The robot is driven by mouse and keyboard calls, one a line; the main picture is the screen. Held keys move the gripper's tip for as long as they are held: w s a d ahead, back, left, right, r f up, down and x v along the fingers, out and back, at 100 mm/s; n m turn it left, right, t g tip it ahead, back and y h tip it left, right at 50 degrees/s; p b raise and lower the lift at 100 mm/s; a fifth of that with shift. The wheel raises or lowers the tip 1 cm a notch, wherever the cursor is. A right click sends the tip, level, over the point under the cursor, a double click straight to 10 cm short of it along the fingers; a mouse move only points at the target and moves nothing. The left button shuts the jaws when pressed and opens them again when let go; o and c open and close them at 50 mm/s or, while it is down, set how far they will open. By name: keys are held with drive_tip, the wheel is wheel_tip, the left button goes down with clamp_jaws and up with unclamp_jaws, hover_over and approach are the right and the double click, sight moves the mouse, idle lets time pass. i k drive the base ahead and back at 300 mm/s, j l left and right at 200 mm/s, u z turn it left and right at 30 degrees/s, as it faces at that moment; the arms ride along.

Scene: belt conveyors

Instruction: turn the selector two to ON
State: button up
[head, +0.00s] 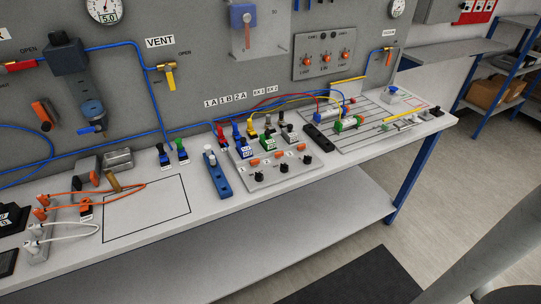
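A pale selector panel (270,183) lies near the front edge of the bench, right of centre. It carries three black knobs in a row: a left knob (259,176), a middle knob (284,168) and a right knob (307,159). An orange part sits behind each knob. The middle knob appears to be selector two, but the panel's lettering is too small to read. I cannot tell which way its pointer faces. My gripper is not in view, and nothing touches the knobs.
Coloured connectors with cables (268,144) stand just behind the panel. A blue block with a white knob (216,175) stands to its left. A wall panel (325,57) holds orange toggles.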

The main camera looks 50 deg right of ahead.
sight(284, 168)
drive_tip(key=k+z, duration=0.1)
drive_tip(key=z, duration=0.55)
drive_tip(key=i, duration=0.65)
